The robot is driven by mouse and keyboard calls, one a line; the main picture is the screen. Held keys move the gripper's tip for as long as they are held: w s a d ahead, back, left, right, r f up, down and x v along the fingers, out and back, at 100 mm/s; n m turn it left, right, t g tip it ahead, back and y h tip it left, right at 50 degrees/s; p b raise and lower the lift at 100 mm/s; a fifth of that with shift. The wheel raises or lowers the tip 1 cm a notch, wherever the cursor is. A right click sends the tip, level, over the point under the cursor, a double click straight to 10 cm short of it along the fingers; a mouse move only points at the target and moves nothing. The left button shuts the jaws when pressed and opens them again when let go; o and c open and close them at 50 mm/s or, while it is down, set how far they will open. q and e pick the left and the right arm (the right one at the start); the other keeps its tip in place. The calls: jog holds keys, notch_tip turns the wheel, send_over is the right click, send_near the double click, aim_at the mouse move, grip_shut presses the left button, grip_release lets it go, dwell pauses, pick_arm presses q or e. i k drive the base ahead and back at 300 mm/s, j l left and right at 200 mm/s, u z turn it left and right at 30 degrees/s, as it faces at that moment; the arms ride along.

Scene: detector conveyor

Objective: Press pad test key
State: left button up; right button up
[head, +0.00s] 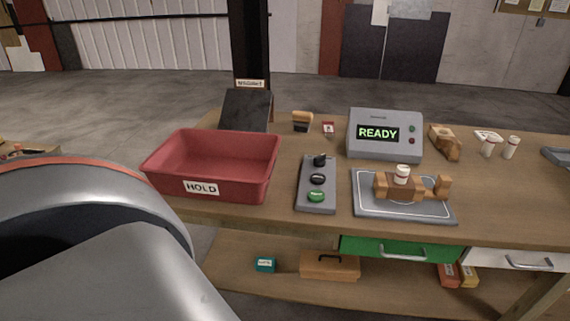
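A grey control box (314,203) lies on the wooden bench, right of the red bin. It carries a green button (316,196) at its near end, a dark round button (317,179) in the middle and a black knob (320,160) at its far end. Their labels are too small to read, so I cannot tell which is the pad test key. A grey pad (375,209) with a white outline lies to its right. On the pad sits a brown wooden block piece (384,187) with a white capped bottle (402,174). Neither gripper is in view.
A grey device with a screen reading READY (378,134) stands behind the pad. The red HOLD bin (203,189) is left of the box. A large grey part of my own body fills the lower left. Bench front is clear.

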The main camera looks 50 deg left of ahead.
aim_at(316, 196)
jog(key=u, duration=1.2)
